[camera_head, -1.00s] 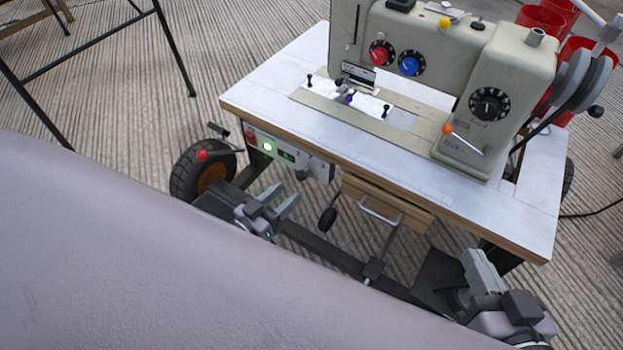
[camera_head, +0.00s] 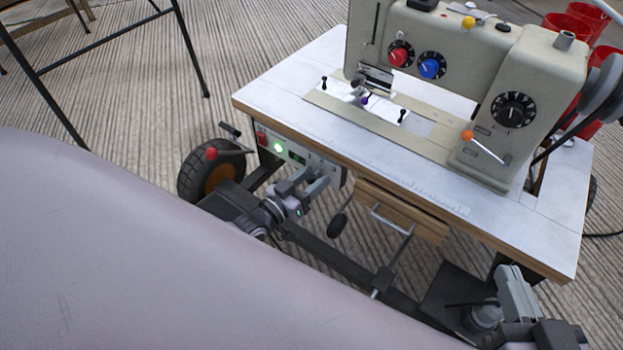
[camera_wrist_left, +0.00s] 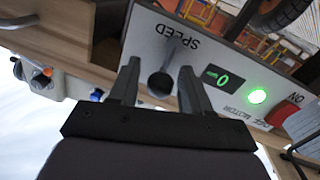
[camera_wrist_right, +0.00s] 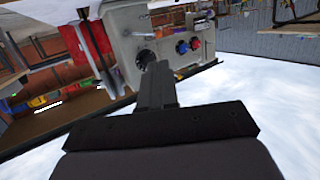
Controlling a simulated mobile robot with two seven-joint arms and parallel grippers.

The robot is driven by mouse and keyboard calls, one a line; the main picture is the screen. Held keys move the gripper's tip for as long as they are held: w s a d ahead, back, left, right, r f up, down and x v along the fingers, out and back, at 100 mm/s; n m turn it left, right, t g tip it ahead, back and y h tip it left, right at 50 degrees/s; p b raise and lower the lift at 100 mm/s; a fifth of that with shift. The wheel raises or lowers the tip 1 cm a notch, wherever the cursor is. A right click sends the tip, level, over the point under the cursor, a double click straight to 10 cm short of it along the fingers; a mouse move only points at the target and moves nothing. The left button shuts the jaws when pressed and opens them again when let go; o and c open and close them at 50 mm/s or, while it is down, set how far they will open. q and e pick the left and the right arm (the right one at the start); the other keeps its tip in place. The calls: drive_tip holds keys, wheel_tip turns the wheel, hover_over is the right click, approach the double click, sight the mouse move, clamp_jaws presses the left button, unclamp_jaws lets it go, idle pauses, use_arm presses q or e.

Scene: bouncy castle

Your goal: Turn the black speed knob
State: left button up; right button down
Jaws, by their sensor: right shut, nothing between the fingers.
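The black speed knob (camera_wrist_left: 160,84) is on the pale control panel (camera_wrist_left: 225,62) under the sewing table, beside the upside-down word SPEED in the left wrist view. My left gripper (camera_wrist_left: 160,80) is open, with one finger on each side of the knob; I cannot tell whether they touch it. In the head view my left gripper (camera_head: 312,180) is at the panel's right part and hides the knob. The display (camera_wrist_left: 217,77) reads 0 beside a lit green lamp (camera_wrist_left: 257,96). My right gripper (camera_head: 515,288) is shut and empty, low at the right; its fingers also show in the right wrist view (camera_wrist_right: 158,72).
The beige sewing machine (camera_head: 470,60) stands on the white table (camera_head: 300,95). A wooden drawer (camera_head: 400,210) hangs right of the panel. A wheel (camera_head: 205,170) is at the left. A red ON button (camera_wrist_left: 285,112) is on the panel.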

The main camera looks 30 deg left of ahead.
use_arm(q)
clamp_jaws()
drive_tip(key=shift+d+m+p, duration=0.1)
drive_tip(key=shift+m+p, duration=0.2)
use_arm(e)
drive_tip(key=shift+a+r, duration=0.1)
drive_tip(key=shift+r, duration=0.05)
use_arm(q)
drive_tip(key=shift+s+d+m+p, duration=0.1)
drive_tip(key=shift+d+m+p, duration=0.1)
drive_tip(key=shift+m+p, duration=0.55)
drive_tip(key=shift+d+f+m+g+p, duration=0.1)
drive_tip(key=shift+d+m+g+p, duration=0.2)
drive_tip(key=shift+m, duration=0.75)
drive_tip(key=shift+d+f+m+p, duration=0.1)
drive_tip(key=shift+f+m+p, duration=0.15)
drive_tip(key=shift+m, duration=0.55)
use_arm(e)
drive_tip(key=shift+w+a+f+m+g+y, duration=0.15)
drive_tip(key=shift+a+m+g+y, duration=0.1)
drive_tip(key=shift+a+g, duration=0.15)
drive_tip(key=shift+w+a+f+m+g+y, duration=0.15)
drive_tip(key=shift+a+m+g, duration=0.1)
drive_tip(key=shift+a+g, duration=0.15)
use_arm(q)
drive_tip(key=shift+s, duration=0.1)
drive_tip(key=shift+o, duration=0.9)
unclamp_jaws()
drive_tip(key=shift+r, duration=0.1)
